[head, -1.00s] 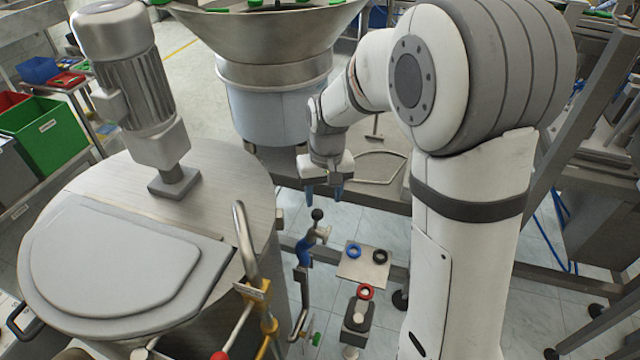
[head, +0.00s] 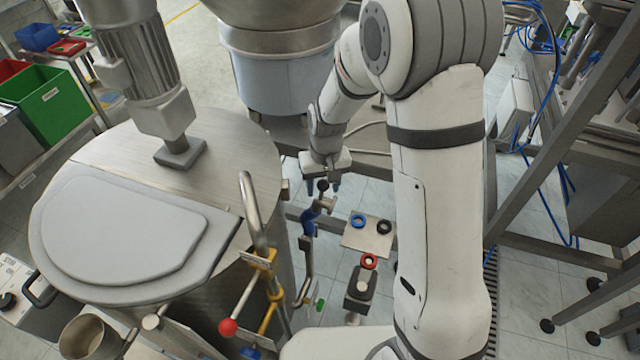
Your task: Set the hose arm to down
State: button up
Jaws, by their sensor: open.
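A slim jointed arm, apparently the hose arm, stands between the tank and a small plate. It has a black ball (head: 322,186) on top, a blue section (head: 309,221) below and a bent metal tube (head: 305,275) running down. The tube hangs roughly upright, with a green part near its lower end. My gripper (head: 322,188) points down with its blue-tipped fingers apart. The black ball appears between the fingertips. Whether they touch it I cannot tell.
A large steel tank (head: 230,155) with a grey lid fills the left. A plate (head: 352,238) with blue and black rings, and a red ring (head: 369,262) on a block, lie right of the jointed arm.

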jog(key=shift+c, duration=0.5)
grip_shut()
